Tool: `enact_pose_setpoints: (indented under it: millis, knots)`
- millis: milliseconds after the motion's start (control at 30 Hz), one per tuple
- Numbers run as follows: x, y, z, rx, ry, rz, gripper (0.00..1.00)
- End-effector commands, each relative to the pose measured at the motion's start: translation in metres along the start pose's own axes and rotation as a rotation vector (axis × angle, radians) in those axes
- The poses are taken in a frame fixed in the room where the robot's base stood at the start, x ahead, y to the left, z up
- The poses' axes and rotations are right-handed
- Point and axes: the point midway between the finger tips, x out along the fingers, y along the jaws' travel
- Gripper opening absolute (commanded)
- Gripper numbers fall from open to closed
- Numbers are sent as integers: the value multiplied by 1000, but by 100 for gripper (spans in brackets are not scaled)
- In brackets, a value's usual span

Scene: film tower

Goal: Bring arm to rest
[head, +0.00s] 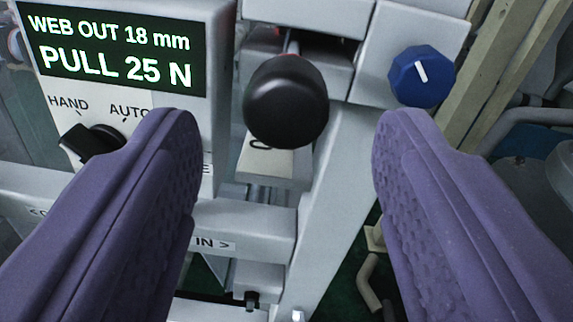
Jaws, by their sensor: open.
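My gripper (288,150) shows as two purple padded fingers, one at the left and one at the right, spread wide with nothing between their pads. In the picture, a round black knob (286,101) appears in the gap between the fingertips. Neither finger appears to touch it. The left fingertip overlaps the lower part of the panel with the black HAND/AUTO switch (91,142). The right fingertip is below a blue dial (422,76) with a white pointer mark.
A display (115,52) at the upper left reads "WEB OUT 18 mm" and "PULL 25 N". Grey machine frame (335,190) fills the middle. A label reading "IN >" (214,243) is beside the left finger. Pipes (535,120) and a beige post stand at the right.

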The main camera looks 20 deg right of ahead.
Motion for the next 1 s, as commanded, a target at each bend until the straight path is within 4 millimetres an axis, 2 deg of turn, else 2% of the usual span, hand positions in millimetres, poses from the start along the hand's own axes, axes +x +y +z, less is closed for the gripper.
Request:
enact_pose_setpoints:
  millis: [100, 233, 733, 867, 933, 1000]
  knots:
    - [-18, 0, 0, -1, 1, 0, 59]
    - [-28, 0, 0, -1, 0, -1, 59]
    - [-24, -4, 0, -1, -3, -4, 59]
    - [-10, -23, -12, 10, -26, -23, 59]
    - [-8, -40, -27, 27, -50, -44, 59]
    - [-15, -58, -47, 51, -77, -75, 59]
